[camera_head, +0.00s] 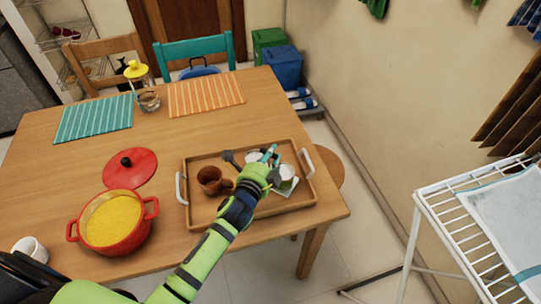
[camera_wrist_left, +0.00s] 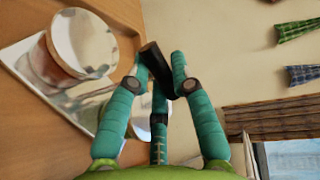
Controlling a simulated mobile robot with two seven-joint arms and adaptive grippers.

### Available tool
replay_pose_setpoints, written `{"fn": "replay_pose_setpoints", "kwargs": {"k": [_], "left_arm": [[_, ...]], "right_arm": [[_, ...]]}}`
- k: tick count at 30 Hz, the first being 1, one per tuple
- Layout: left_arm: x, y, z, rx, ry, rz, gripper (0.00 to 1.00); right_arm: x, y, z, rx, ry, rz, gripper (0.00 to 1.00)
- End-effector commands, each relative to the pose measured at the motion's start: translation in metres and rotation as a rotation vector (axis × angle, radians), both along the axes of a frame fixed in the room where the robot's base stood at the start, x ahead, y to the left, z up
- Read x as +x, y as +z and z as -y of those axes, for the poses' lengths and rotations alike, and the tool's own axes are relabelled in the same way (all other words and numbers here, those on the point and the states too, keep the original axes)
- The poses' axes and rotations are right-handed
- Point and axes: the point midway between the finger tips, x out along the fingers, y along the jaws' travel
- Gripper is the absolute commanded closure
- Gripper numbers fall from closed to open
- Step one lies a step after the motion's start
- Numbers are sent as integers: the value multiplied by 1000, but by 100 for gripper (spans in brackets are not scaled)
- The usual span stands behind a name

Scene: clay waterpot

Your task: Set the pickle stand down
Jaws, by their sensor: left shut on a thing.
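The pickle stand (camera_head: 288,188) shows in the head view as a pale, shiny plate carrying white-topped jars, at the right part of the wooden tray (camera_head: 196,216). My left gripper (camera_head: 270,155) is over it, with its fingers closed around the stand's dark handle (camera_wrist_left: 153,60), seen in the left wrist view. There a white-lidded jar (camera_wrist_left: 85,40) sits on the stand's shiny plate, left of the fingers. The gripper and arm hide part of the stand. I cannot tell whether its base touches the tray. My right gripper is not in view.
Brown clay cups (camera_head: 209,178) stand in the tray's left part, near a white tray handle (camera_head: 181,188). A red pot (camera_head: 113,222) of yellow food and its red lid (camera_head: 130,168) are further left. Striped mats (camera_head: 205,96) lie behind. A white rack (camera_head: 470,210) stands right of the table.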

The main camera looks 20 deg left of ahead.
Motion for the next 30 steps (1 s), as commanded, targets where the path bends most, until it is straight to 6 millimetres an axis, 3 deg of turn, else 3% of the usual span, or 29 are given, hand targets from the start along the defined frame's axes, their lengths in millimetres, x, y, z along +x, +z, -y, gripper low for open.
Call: {"fn": "replay_pose_setpoints", "kwargs": {"k": [4, 5, 6, 7, 20, 30], "left_arm": [[1, -1, 0, 0, -1, 6, 100], [0, -3, 0, 1, 0, 0, 73], [0, -2, 0, 1, 0, 0, 57], [0, -2, 0, 1, 0, 0, 53], [-5, 1, 0, 1, 0, -1, 53], [-71, 12, -5, 0, -1, -3, 53]], "right_arm": [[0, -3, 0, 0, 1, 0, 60], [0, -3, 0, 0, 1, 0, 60], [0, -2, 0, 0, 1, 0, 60], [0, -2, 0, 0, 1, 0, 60], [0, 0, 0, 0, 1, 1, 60], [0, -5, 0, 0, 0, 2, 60]]}}
